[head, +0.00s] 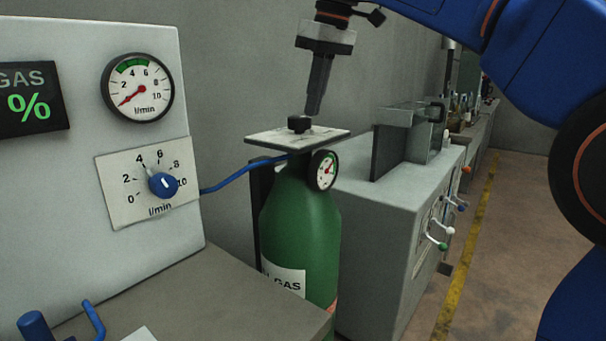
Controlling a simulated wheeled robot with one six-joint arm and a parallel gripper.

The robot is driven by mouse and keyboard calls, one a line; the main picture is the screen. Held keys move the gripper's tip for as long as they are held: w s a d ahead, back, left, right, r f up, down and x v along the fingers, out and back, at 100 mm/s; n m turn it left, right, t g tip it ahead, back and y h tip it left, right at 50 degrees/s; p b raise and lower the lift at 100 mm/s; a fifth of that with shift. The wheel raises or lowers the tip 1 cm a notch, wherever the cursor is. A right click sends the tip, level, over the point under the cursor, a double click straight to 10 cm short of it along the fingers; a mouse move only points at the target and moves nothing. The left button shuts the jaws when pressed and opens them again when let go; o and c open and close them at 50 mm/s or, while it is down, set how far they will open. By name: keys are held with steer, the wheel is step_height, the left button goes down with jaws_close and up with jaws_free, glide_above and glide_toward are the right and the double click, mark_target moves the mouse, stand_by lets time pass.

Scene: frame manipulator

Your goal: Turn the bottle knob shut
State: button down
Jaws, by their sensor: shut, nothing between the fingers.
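A green gas bottle (300,227) stands upright in the middle of the head view, with a white label on its front. A flat pale plate (335,134) sits on its top, and a small black knob (299,124) rises from the plate. A small round gauge (323,170) hangs at the bottle's upper right. My gripper (314,112) points down just above and to the right of the knob. Its fingers are shut and look empty. Whether a fingertip touches the knob or plate, I cannot tell.
A grey panel at left carries a flow gauge (138,87), with its needle low, and a blue dial (162,184). A blue hose (230,181) runs to the bottle. A grey bench (330,323) lies in front; a grey machine cabinet (385,215) stands right of the bottle.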

steer(key=shift+f, duration=0.85)
steer(key=shift+w, duration=0.1)
steer(key=shift+w+d, duration=0.5)
steer(key=shift+w, duration=0.15)
stand_by(0.5)
steer(key=shift+s+d, duration=0.1)
steer(key=shift+d, duration=0.05)
steer(key=shift+s+d, duration=0.1)
steer(key=shift+d, duration=0.1)
step_height(320, 180, up, 6)
stand_by(0.7)
